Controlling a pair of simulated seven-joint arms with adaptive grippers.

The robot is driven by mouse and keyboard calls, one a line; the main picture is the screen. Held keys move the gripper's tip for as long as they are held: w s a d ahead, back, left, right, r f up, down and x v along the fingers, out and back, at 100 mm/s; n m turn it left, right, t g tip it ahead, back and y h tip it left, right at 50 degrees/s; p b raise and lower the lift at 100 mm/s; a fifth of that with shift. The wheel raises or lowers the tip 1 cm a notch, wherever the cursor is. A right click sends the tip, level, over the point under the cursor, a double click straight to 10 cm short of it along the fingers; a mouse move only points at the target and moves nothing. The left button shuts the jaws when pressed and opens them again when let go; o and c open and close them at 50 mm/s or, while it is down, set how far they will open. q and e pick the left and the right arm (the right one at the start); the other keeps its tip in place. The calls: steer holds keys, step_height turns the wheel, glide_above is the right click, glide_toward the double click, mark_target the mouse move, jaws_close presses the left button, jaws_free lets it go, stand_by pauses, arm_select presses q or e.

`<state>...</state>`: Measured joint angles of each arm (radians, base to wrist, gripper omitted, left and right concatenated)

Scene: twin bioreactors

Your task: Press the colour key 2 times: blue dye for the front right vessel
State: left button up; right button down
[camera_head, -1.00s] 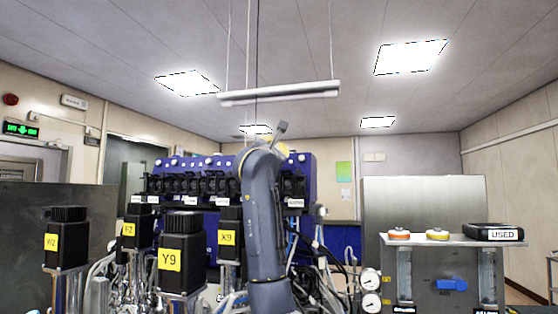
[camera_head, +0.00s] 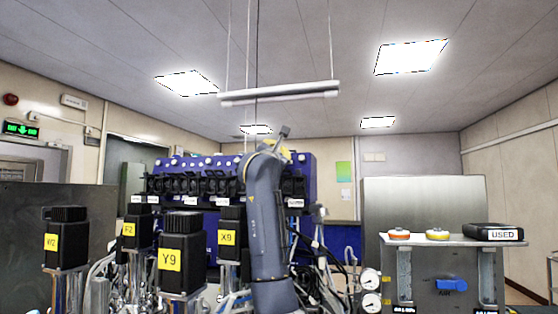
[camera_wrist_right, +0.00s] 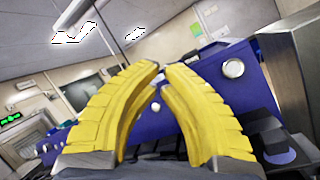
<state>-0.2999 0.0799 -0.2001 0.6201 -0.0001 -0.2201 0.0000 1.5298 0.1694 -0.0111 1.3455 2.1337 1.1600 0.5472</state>
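A blue dosing unit (camera_head: 308,175) stands behind the vessels, with a row of round white buttons along its top and black pump heads below. A round white button (camera_wrist_right: 233,68) on the unit is right of the fingers. My left gripper is out of view.
More motors, marked X9 (camera_head: 230,235), FZ (camera_head: 138,228) and Y/2 (camera_head: 66,240), stand close by. Tubes and cables crowd the space right of my arm. A shelf (camera_head: 450,240) at right carries orange and yellow discs and a black USED tray (camera_head: 492,232).

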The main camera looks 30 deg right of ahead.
steer(key=shift+w+d, duration=0.2)
steer(key=shift+s+a, duration=0.1)
steer(key=shift+s+a+r, duration=0.2)
steer(key=shift+s+a, duration=0.35)
steer(key=shift+a, duration=0.05)
steer(key=shift+s+a+r, duration=0.2)
steer(key=shift+s+a, duration=0.3)
steer(key=shift+a, duration=0.1)
stand_by(0.3)
